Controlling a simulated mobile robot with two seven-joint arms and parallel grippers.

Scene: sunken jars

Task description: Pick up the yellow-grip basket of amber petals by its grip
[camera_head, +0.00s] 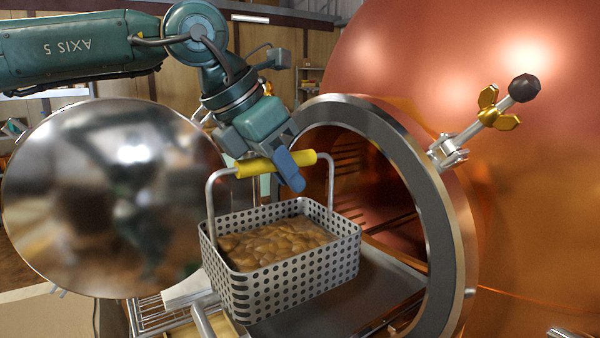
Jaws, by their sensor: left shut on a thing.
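The basket (290,285) is a perforated metal box filled with amber petals (270,243). A metal handle arches over it, with a yellow grip (258,167) along its top bar. My left gripper (285,170) is shut on the yellow grip, with a blue finger over its near side. The far finger is mostly hidden. The basket is upright in front of the round opening of a copper vessel (400,55), over a grey plate (375,290). I cannot tell whether its bottom touches the plate. My right gripper is not in view.
A polished round door (110,195) stands open at the left. The vessel's thick metal rim (440,240) rises close to the basket's right. A clamp handle with a yellow wing nut (490,108) sticks out at the upper right. A wire rack (160,313) lies below left.

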